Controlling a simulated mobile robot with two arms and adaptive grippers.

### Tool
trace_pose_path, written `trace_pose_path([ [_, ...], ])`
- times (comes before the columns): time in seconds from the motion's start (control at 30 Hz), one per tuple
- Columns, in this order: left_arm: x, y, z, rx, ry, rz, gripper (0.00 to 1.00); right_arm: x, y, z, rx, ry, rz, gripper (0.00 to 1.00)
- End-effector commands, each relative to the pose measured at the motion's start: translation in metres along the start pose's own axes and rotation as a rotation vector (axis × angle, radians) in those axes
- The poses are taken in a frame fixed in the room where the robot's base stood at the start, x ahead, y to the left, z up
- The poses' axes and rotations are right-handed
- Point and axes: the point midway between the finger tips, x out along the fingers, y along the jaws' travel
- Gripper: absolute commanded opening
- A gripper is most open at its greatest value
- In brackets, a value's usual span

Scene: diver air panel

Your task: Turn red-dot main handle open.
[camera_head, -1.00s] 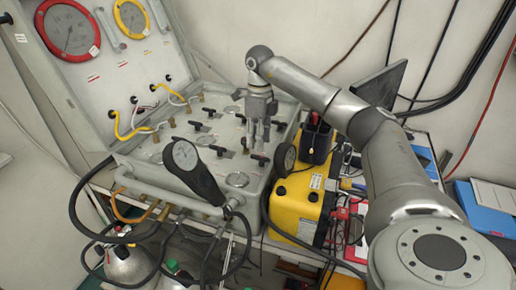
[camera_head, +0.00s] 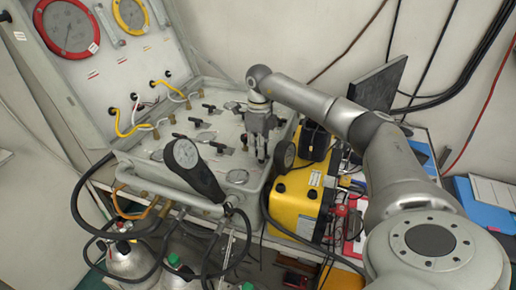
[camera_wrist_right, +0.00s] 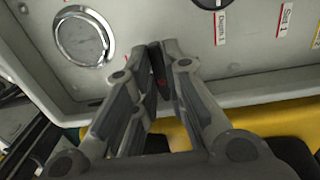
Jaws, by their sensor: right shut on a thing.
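The air panel (camera_head: 208,158) lies in an open grey case, with several black handles on it. My right gripper (camera_head: 262,156) is at the panel's right front corner, pointing down. In the wrist view my right gripper (camera_wrist_right: 160,72) is shut on a dark handle (camera_wrist_right: 158,58) that bears a red dot (camera_wrist_right: 161,82). The handle stands between the two fingers, and its lower part is hidden by them. In the head view the fingers mostly hide this handle. My left gripper is not in view.
A yellow case (camera_head: 296,208) stands right of the panel. Hoses (camera_head: 158,262) hang in front.

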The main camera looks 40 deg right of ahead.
Motion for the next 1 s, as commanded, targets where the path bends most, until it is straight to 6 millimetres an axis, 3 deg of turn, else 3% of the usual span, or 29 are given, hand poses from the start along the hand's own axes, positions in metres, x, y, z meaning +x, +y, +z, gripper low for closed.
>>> trace_pose_path([
  [0.67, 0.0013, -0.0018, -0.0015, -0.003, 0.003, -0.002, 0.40, -0.0006, 0.0013, 0.0010, -0.100, 0.003, -0.001, 0.00],
  [1.0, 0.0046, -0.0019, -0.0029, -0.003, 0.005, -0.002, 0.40, -0.0002, 0.0042, 0.0007, -0.363, 0.015, -0.001, 0.00],
])
